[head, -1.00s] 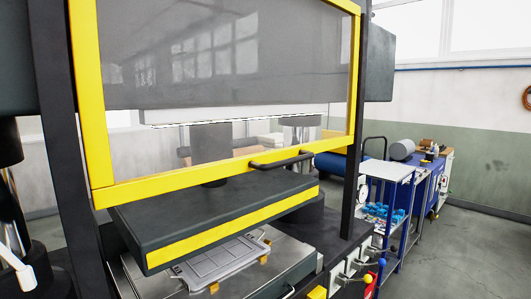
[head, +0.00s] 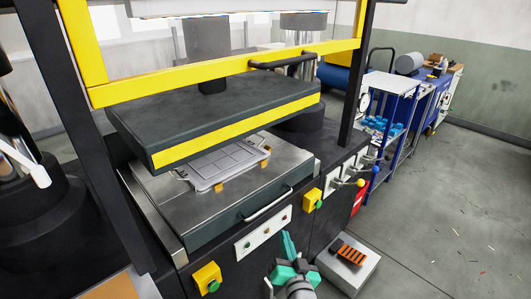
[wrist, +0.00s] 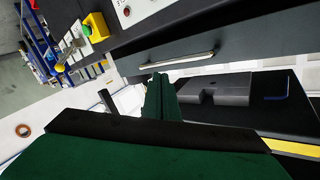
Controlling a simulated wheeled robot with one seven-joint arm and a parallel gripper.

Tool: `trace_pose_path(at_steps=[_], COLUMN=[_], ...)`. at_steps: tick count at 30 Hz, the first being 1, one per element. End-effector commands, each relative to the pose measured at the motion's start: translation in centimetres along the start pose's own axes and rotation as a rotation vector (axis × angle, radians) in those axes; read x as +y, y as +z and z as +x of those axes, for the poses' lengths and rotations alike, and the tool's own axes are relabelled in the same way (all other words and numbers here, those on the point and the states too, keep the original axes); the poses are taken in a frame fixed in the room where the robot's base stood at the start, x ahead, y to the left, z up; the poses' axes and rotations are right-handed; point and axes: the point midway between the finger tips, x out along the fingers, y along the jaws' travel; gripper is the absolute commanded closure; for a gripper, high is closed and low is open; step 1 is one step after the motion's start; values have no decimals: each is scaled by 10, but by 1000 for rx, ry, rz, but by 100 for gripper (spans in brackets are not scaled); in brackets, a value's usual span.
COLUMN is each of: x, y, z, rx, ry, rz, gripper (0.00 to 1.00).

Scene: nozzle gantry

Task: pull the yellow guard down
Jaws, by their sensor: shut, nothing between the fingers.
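The yellow guard (head: 180,77) is a frame with a clear pane, raised in front of the machine. Its lower bar sits above and in front of the dark upper platen, with the bed exposed below. A black bar handle (head: 283,62) is fixed on the lower bar, right of its middle. The guard's top is out of the head view. My green gripper (head: 288,243) is shut and empty at the bottom of the head view, well below the handle and in front of the machine. Its shut fingers also show in the wrist view (wrist: 160,97).
The dark platen (head: 215,122) with a yellow stripe hangs over a grey tray (head: 222,165). A silver drawer handle (head: 267,205) and yellow button boxes (head: 312,200) stick out in front. A box with an orange part (head: 350,262) stands low right. Open floor lies further right.

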Motion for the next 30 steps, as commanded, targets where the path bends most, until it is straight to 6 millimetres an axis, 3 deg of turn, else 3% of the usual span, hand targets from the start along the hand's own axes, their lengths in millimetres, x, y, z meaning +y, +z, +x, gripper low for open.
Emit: trace_pose_path(at_steps=[1,6,15,23,30], x=[-4,-22,-62,-106,-151], y=[-22,-79,-189,-284,-366], z=[11,39,65,62,38], rx=[8,3,-17,-45,-84], ry=[-22,-97,-232,-342,-429], rz=[-3,-13,-74,-169,-290], gripper=[100,100,100,100,100])
